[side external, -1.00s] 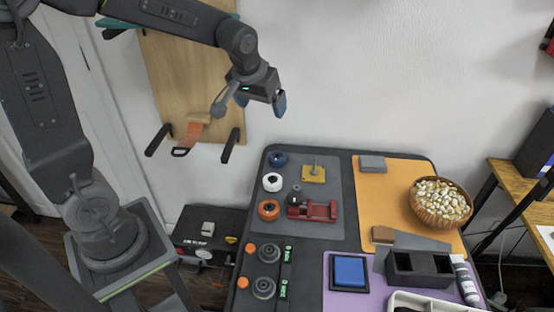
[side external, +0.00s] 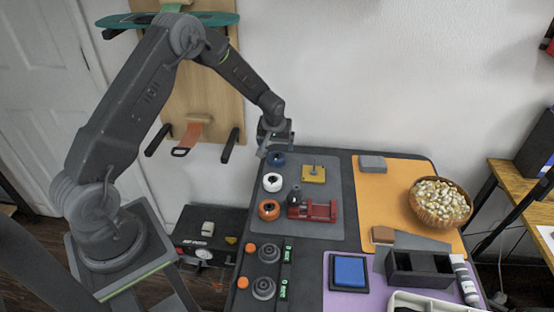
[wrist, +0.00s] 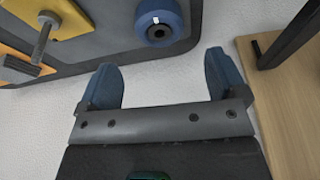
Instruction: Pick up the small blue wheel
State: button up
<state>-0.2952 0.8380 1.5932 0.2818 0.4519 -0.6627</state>
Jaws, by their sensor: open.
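The small blue wheel (side external: 276,159) lies on the grey mat at the back left of the workbench, behind a white wheel (side external: 272,182) and an orange wheel (side external: 269,210). In the wrist view the blue wheel (wrist: 158,22) shows at the top, beyond my fingertips and a little left of centre between them. My gripper (side external: 264,152) hovers close to the bench's back left corner, near the blue wheel. In the wrist view my gripper (wrist: 160,78) has its two blue fingers spread apart with nothing between them.
A yellow plate with a bolt (side external: 314,174) and a red vise (side external: 318,210) share the grey mat (side external: 310,228). A wooden bowl (side external: 440,222) stands on the orange mat (side external: 375,200). A wooden board with black pegs (side external: 190,90) leans behind my arm.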

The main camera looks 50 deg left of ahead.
aim_at(277, 156)
jog(key=x, duration=0.7)
jog(key=shift+s+f, duration=0.15)
jog(key=shift+f, duration=0.2)
jog(key=c, duration=1)
